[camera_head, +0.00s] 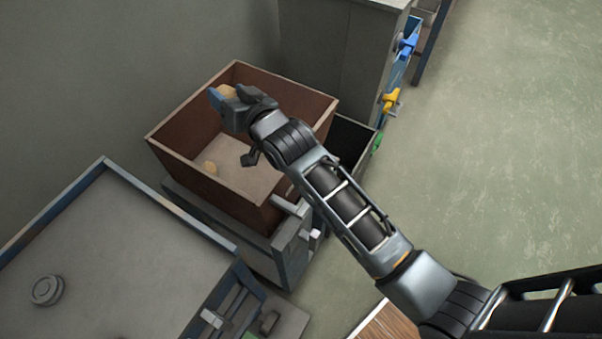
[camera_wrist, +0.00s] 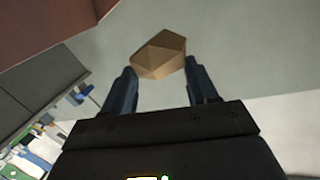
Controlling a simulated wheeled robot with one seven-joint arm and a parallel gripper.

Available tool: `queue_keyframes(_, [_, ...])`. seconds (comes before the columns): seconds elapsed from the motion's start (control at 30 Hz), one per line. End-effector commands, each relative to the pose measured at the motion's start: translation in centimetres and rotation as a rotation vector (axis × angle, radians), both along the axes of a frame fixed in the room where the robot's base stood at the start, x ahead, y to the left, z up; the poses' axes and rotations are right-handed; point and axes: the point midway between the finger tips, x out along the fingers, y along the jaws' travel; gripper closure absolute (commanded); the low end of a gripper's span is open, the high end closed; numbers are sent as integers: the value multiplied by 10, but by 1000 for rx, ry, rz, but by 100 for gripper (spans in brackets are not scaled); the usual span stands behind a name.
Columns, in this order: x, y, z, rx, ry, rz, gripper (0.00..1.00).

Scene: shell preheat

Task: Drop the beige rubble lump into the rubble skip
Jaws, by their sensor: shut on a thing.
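The beige rubble lump (camera_head: 229,91) is a faceted tan block at the tips of my gripper (camera_head: 222,97). In the wrist view the lump (camera_wrist: 160,53) sits between the two dark blue fingers of my gripper (camera_wrist: 163,73), which is shut on it. The rubble skip (camera_head: 215,193) is a reddish-brown open box with a pale floor. My gripper and the lump are over the skip's opening, towards its far side in the head view; their exact height above the rim is hard to tell. My arm hides part of the skip's right side.
A grey bench (camera_head: 110,270) with a round disc (camera_head: 46,290) stands at the lower left. A grey cabinet (camera_head: 335,45) stands behind the skip, with blue and yellow items on its side. The green floor (camera_head: 500,150) at right is clear.

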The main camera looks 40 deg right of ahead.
Motion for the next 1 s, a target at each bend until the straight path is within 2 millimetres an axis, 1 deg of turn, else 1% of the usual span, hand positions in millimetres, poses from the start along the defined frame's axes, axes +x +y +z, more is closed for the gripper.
queue_keyframes(0.03, [0,0,-11,0,0,0,99])
queue_keyframes(0.2, [0,0,-30,0,-1,0,99])
queue_keyframes(0.3, [0,0,-39,0,-1,0,99])
queue_keyframes(0.43, [0,0,-43,0,0,0,99])
queue_keyframes(0.67, [0,0,-42,0,-1,0,99])
queue_keyframes(0.7, [0,0,-42,0,-1,0,39])
queue_keyframes(0.9, [0,0,-42,0,-1,0,20])
queue_keyframes(1.0, [0,0,-42,0,-1,0,12])
